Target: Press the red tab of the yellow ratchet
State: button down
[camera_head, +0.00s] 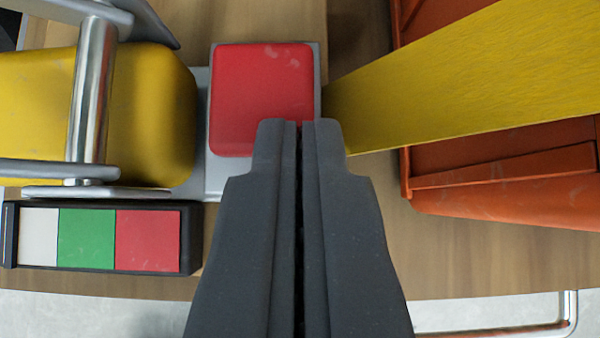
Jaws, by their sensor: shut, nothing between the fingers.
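The red tab (261,95) is a rounded red square on a grey metal plate (214,180), at the upper middle of the view. The yellow ratchet body (150,115) lies to its left, with a shiny metal bar (90,95) across it. A yellow strap (460,85) runs from the tab's right side towards the upper right. My gripper (299,124) points up the picture with its fingers shut and empty. Its fingertips overlap the tab's lower right corner in the view. I cannot tell whether they touch it.
A black box with white, green and red squares (88,239) lies below the ratchet at left. An orange container (510,180) stands at right, partly behind the strap. The wooden table (450,255) is bare at lower right. A metal rail (568,318) shows beyond its edge.

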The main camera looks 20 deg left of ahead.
jog(key=w+r+p+v, duration=0.1)
jog(key=p+v, duration=0.3)
jog(key=v, duration=0.8)
jog(key=shift+w+a+r, duration=0.2)
jog(key=shift+a+r, duration=0.05)
dwell(0.4)
